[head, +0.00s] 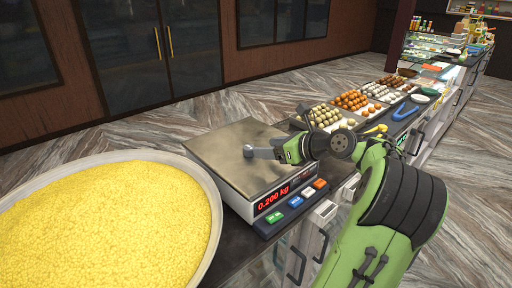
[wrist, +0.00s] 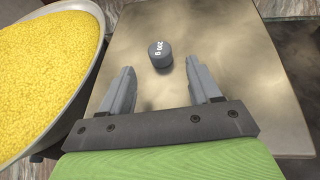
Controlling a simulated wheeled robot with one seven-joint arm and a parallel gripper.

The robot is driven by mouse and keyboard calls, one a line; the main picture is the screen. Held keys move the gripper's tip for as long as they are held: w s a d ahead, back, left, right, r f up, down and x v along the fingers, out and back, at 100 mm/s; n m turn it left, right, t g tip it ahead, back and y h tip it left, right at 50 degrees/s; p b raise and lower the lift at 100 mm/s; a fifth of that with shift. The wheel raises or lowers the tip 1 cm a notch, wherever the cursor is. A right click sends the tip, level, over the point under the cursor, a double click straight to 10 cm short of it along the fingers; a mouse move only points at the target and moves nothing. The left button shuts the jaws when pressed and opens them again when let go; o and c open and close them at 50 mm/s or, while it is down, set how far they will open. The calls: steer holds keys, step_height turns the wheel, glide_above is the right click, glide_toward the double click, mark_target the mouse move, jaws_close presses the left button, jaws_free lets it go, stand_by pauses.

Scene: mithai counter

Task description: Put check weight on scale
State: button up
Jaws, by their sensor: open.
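The check weight (wrist: 160,54) is a small dark grey cylinder marked 200 g. It stands upright on the scale's flat metal plate (wrist: 215,35). In the head view the check weight (head: 248,151) is near the middle of the scale plate (head: 225,165). The scale's red display (head: 273,199) reads 0.200 kg. My gripper (wrist: 158,82) is open, its two grey fingers apart and the weight just beyond the tips, between their lines. In the head view my gripper (head: 265,153) is low over the plate, to the right of the weight.
A wide metal pan (head: 214,205) heaped with yellow grains (head: 100,225) stands left of the scale, close to it. Trays of round sweets (head: 350,101) and a blue curved object (head: 405,113) lie on the counter behind my arm. The left and back of the plate are clear.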

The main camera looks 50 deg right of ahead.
steer(key=v, duration=0.5)
steer(key=shift+s+r+p, duration=0.15)
steer(key=shift+s+p, duration=0.1)
steer(key=shift+p, duration=0.1)
